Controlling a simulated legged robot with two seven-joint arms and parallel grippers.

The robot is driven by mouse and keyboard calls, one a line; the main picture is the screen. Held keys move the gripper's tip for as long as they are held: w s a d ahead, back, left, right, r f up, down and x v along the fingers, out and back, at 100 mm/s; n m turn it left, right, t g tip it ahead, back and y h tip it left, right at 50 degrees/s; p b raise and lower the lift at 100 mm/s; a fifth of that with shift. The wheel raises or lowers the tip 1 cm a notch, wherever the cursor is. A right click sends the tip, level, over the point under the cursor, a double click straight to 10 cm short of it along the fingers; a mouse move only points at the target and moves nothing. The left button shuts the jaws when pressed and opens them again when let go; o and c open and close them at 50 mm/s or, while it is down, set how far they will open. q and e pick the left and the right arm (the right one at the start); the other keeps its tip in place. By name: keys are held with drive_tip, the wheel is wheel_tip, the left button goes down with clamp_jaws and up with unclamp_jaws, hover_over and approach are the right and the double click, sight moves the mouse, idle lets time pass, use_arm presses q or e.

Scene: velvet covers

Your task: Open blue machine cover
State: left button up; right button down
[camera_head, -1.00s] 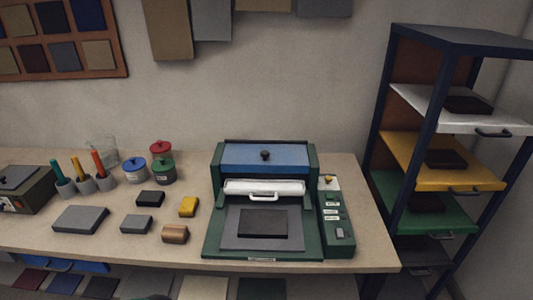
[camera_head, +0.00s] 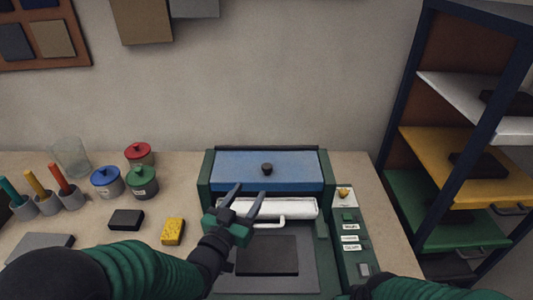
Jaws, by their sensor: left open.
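My left gripper (camera_head: 248,193) is open and empty. Its two dark fingers point toward the cover and appear in front of the white roller (camera_head: 295,207), left of and below the knob. I cannot tell whether a fingertip touches anything. My right arm (camera_head: 420,290) shows only at the bottom right edge; its gripper is out of view.
A control panel (camera_head: 352,245) with a yellow knob is at the machine's right. A shelf rack (camera_head: 402,100) with coloured trays stands to the right. Jars, including a blue-lidded one (camera_head: 107,182), a yellow sponge (camera_head: 173,231) and a black block (camera_head: 126,219) are on the left.

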use_arm(q)
drive_tip(key=w+d, duration=0.2)
drive_tip(key=p, duration=0.2)
approach(271, 160)
drive_tip(key=w+d+r, duration=0.2)
drive_tip(key=w, duration=0.1)
drive_tip(key=w+d+r, duration=0.1)
drive_tip(key=w, duration=0.1)
drive_tip(key=shift+d, duration=0.15)
drive_tip(key=shift+w+d+r, duration=0.1)
drive_tip(key=shift+w+d, duration=0.05)
drive_tip(key=shift+w, duration=0.1)
drive_tip(key=shift+w+d, duration=0.15)
drive_tip(key=shift+w, duration=0.05)
use_arm(e)
drive_tip(key=shift+d+v, duration=0.2)
drive_tip(key=shift+v, duration=0.9)
use_arm(q)
clamp_jaws()
use_arm(e)
drive_tip(key=shift+s, duration=0.1)
